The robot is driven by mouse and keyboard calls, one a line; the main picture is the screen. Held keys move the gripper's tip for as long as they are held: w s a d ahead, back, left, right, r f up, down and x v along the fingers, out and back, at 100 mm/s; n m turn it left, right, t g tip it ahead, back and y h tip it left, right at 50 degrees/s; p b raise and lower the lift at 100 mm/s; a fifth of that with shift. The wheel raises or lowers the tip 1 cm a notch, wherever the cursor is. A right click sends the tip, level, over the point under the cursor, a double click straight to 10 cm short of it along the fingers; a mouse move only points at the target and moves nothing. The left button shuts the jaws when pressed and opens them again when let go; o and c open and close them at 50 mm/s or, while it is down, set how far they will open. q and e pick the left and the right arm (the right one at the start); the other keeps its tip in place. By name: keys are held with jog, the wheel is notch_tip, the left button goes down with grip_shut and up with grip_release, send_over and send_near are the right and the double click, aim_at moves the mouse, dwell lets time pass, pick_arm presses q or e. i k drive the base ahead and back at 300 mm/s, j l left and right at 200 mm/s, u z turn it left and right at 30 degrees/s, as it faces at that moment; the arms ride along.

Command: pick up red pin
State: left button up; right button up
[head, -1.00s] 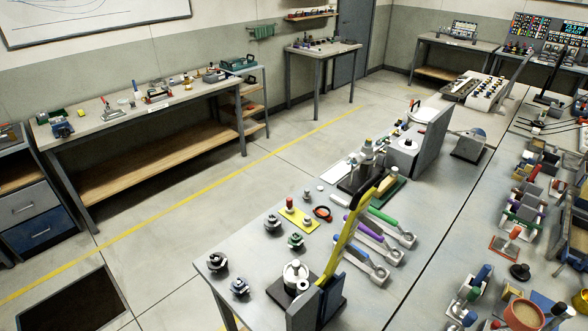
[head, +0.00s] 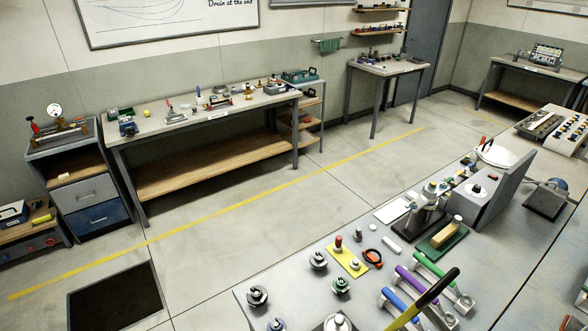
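A small upright piece with a red top (head: 338,243) stands on a yellow plate (head: 347,257) on the near grey workbench (head: 300,292). It looks like the red pin, but it is too small to be sure. A second, pale-topped piece (head: 355,264) stands on the same plate, just right of it. Neither of my grippers shows in the head view.
Several metal fittings (head: 318,261) stand around the plate, and a red-and-black ring (head: 372,257) lies to its right. Tools with green, purple and blue handles (head: 427,265) lie further right. The floor (head: 235,245) left of the workbench is open, with a dark mat (head: 115,296).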

aim_at(339, 239)
jog(key=i+l+u, duration=0.25)
jog(key=i+u, duration=0.2)
jog(key=u, duration=0.15)
jog(key=i+l+u, duration=0.4)
jog(key=u, duration=0.2)
jog(key=i+l+u, duration=0.2)
jog(key=l+u, duration=0.4)
jog(key=i+l+u, duration=0.1)
jog(key=l+u, duration=0.45)
jog(key=l, duration=0.25)
jog(key=l+u, duration=0.6)
jog(key=k+l+u, duration=0.25)
jog(key=l+u, duration=0.35)
jog(key=l, duration=0.15)
jog(key=k+l+u, duration=0.35)
jog(key=l+u, duration=0.25)
jog(key=k+l+u, duration=0.4)
jog(key=u, duration=0.2)
jog(key=l, duration=0.1)
